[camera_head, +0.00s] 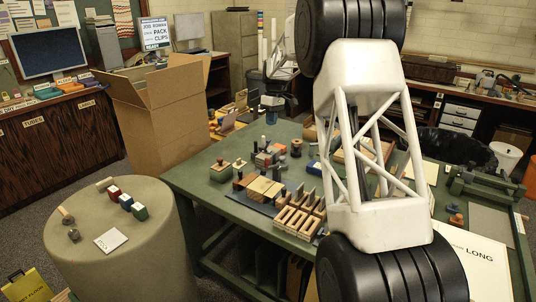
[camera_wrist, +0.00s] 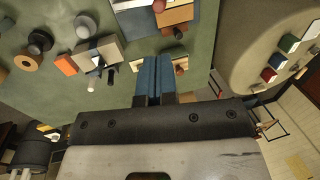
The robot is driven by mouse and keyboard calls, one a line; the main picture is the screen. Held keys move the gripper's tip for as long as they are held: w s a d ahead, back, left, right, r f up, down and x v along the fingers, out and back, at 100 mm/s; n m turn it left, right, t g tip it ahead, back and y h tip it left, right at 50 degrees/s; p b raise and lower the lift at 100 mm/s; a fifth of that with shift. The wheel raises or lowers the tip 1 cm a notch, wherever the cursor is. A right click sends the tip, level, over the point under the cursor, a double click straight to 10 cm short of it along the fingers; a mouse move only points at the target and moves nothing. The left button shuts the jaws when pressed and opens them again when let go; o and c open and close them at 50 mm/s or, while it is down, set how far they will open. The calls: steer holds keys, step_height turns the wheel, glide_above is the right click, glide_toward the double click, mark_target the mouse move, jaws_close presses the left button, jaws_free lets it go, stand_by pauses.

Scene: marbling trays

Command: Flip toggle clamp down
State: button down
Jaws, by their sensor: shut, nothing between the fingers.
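What looks like the toggle clamp (camera_wrist: 98,58) is at the left of the wrist view, dark metal parts on a grey plate with an orange block (camera_wrist: 67,64) beside it.
The green table (camera_head: 220,200) holds wooden blocks, a slotted rack (camera_head: 298,220) and a black-and-orange spool (camera_head: 296,147) near the clamp. A round stand (camera_head: 150,270) with coloured blocks is at left; an open cardboard box (camera_head: 150,110) stands behind.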

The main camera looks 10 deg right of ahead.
stand_by(0.4)
glide_above(264, 168)
steer(key=w+d, duration=0.2)
steer(key=w, duration=0.1)
steer(key=f, duration=1.3)
steer(key=shift+s+f, duration=0.25)
steer(key=shift+f, duration=0.1)
steer(key=shift+s, duration=0.1)
steer(key=shift+s+a+f+t+h, duration=0.35)
steer(key=shift+f+t+h, duration=0.1)
steer(key=shift+f, duration=0.05)
steer(key=shift+s+a+f+t+h, duration=0.35)
steer(key=shift+f+t+h, duration=0.1)
steer(key=shift+f, duration=0.05)
steer(key=shift+s+a+f, duration=0.2)
steer(key=shift+f, duration=0.2)
steer(key=shift+s+a+f, duration=0.2)
steer(key=shift+f, duration=0.15)
steer(key=shift+r, duration=0.2)
steer(key=shift+r, duration=0.6)
